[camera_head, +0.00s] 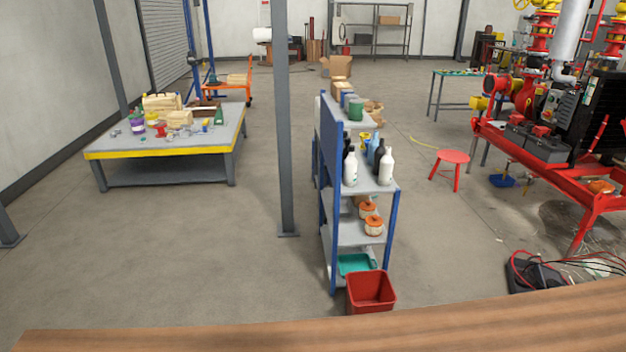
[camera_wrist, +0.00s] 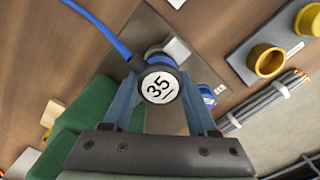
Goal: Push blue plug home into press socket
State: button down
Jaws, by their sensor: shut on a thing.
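In the wrist view my gripper (camera_wrist: 160,88) is shut on the blue plug (camera_wrist: 159,86), with one finger on each side of it. The plug shows a round white face marked "35" and a dark rim with some blue. A blue cable (camera_wrist: 98,26) runs from it to the upper left. A grey plate (camera_wrist: 145,35) lies below, with a light grey block (camera_wrist: 178,49) just beyond the plug. I cannot tell whether this block is the press socket, nor how deep the plug sits. The head view shows neither my gripper nor the plug.
In the wrist view, yellow cups (camera_wrist: 266,60) stand on a grey plate at upper right. A cable bundle (camera_wrist: 264,102) lies below them, near the wooden bench edge. A small blue item (camera_wrist: 207,94) is right of the plug. A green object (camera_wrist: 85,115) is close at left.

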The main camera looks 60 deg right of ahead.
jog(key=shift+f, duration=0.3)
jog(key=shift+c, duration=0.6)
grip_release()
jog(key=shift+r, duration=0.1)
notch_tip(320, 180, up, 13)
jog(key=b, duration=0.1)
jog(key=shift+a, duration=0.15)
